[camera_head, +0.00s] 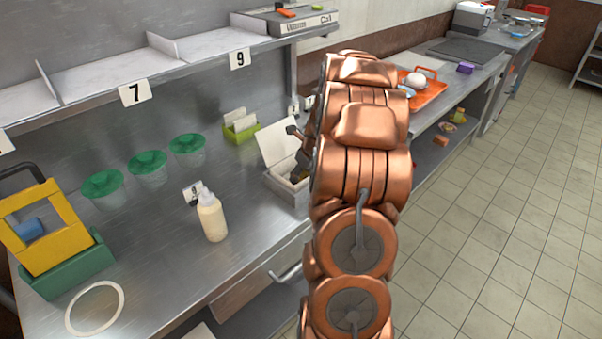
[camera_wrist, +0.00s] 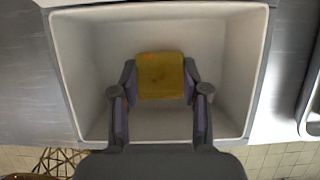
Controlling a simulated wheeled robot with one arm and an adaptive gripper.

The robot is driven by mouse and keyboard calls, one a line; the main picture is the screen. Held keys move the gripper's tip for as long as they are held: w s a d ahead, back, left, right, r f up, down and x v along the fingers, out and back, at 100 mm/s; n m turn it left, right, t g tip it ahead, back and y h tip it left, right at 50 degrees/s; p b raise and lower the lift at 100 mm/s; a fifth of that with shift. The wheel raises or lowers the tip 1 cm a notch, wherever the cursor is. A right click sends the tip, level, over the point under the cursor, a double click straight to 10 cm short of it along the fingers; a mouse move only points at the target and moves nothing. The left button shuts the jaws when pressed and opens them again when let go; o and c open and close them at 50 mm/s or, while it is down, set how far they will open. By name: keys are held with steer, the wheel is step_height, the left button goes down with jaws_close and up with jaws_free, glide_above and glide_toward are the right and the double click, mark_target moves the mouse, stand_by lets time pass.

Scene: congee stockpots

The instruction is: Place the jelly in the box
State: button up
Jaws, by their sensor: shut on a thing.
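The jelly (camera_wrist: 160,75) is a yellow-amber block between the two fingers of my gripper (camera_wrist: 160,88) in the wrist view. My gripper is shut on it, with a finger on each side. Jelly and fingertips show within the outline of the pale-walled box (camera_wrist: 78,75); whether the jelly touches the floor of the box is unclear. In the head view the box (camera_head: 288,190) stands on the steel counter with its white lid (camera_head: 278,143) raised. My arm hides the right part of the box, and the jelly cannot be seen there.
A cream squeeze bottle (camera_head: 212,217) stands left of the box. A green holder with cards (camera_head: 240,128) is behind it. Several green-lidded cups (camera_head: 148,165) and a yellow caddy (camera_head: 45,235) are further left. An orange tray (camera_head: 430,92) lies beyond my arm.

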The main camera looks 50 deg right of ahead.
steer(key=shift+f, duration=0.1)
steer(key=o, duration=1.1)
steer(key=shift+o, duration=0.2)
steer(key=shift+b+v, duration=0.8)
steer(key=shift+v, duration=5.35)
